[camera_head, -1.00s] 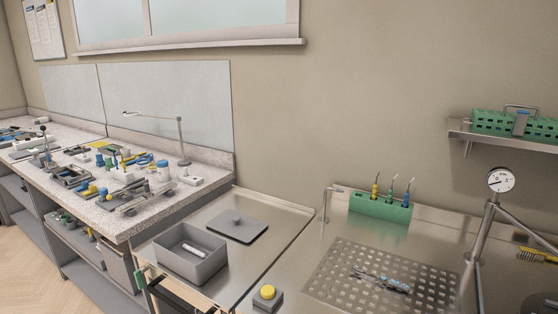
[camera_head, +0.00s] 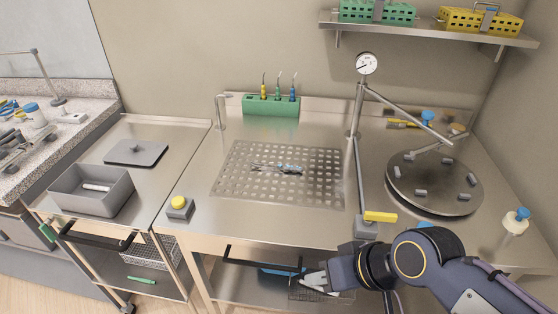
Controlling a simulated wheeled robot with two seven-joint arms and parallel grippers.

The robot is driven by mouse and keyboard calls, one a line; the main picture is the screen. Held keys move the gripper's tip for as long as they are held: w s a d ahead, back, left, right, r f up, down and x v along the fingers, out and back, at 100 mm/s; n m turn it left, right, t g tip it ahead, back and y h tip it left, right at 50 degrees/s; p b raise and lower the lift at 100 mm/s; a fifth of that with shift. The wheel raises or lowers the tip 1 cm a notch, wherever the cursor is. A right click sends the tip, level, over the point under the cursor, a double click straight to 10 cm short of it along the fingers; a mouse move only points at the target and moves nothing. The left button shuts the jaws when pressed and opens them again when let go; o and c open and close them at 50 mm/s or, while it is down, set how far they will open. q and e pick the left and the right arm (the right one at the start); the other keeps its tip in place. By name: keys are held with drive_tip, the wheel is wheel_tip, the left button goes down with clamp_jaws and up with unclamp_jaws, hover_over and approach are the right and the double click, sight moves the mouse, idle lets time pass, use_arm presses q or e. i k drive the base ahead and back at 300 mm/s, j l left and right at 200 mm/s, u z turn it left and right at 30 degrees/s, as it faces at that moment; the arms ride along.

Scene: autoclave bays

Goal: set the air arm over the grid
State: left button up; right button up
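The grid (camera_head: 225,188) is a perforated metal plate set in the steel worktop, with small metal and bluish instruments lying on its middle. The air arm (camera_head: 408,117) appears to be the thin metal tube sloping right from an upright post (camera_head: 354,118) with a round gauge (camera_head: 368,64) on top. Its far end hangs above the round dark plate, right of the grid, not over it. My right gripper (camera_head: 312,281) is low at the front edge of the worktop, below and right of the grid and apart from the air arm. Its finger opening is unclear. My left gripper is not in view.
A yellow lever (camera_head: 380,216) sits on a grey block near the post. The round dark plate (camera_head: 425,200) carries several small grey blocks. A green holder (camera_head: 270,108) stands behind the grid. A yellow button box (camera_head: 180,206) and grey bin (camera_head: 90,198) are left.

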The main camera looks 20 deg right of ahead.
sight(427, 115)
drive_tip(key=z, duration=1.75)
